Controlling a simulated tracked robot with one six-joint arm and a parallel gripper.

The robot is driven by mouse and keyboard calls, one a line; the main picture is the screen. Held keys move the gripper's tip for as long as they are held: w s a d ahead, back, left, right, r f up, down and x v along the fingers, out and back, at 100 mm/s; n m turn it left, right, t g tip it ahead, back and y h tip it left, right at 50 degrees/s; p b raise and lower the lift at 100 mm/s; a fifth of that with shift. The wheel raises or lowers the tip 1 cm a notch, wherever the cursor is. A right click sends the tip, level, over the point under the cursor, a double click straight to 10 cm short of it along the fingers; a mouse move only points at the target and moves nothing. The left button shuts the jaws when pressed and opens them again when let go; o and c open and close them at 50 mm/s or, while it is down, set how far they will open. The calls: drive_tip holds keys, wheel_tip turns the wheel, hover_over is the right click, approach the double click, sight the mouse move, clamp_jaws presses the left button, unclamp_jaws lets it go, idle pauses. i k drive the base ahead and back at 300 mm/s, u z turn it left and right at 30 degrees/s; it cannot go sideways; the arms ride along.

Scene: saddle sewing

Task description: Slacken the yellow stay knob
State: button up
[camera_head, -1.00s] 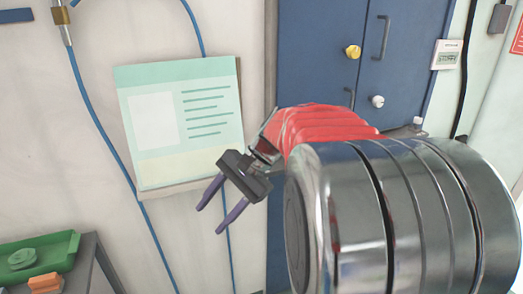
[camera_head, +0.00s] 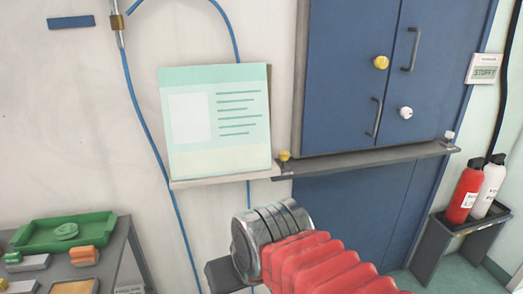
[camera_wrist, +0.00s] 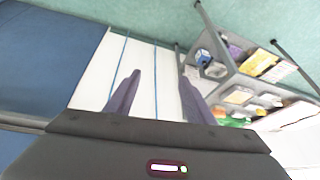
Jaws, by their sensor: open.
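A round yellow knob (camera_head: 381,62) is on the blue cabinet door in the head view. I cannot tell which of the two is the stay knob. My gripper (camera_wrist: 158,77) shows in the wrist view with two purple fingers apart and nothing between them. In the head view its fingers are hidden and my arm is low in front, below both knobs. The wrist view shows neither knob.
A white knob (camera_head: 406,113) is on the cabinet (camera_head: 345,75), and another white knob (camera_head: 449,135) is at the right end of the rail (camera_head: 370,160). A green chart (camera_head: 217,120) hangs left. Fire extinguishers (camera_head: 465,192) stand right. A green tray (camera_head: 65,232) lies on a bench.

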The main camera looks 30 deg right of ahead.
sight(283, 155)
drive_tip(key=k, duration=1.35)
drive_tip(key=z, duration=0.5)
drive_tip(key=i, duration=1.8)
drive_tip(key=u, duration=0.45)
drive_tip(key=i, duration=0.65)
drive_tip(key=u, duration=0.1)
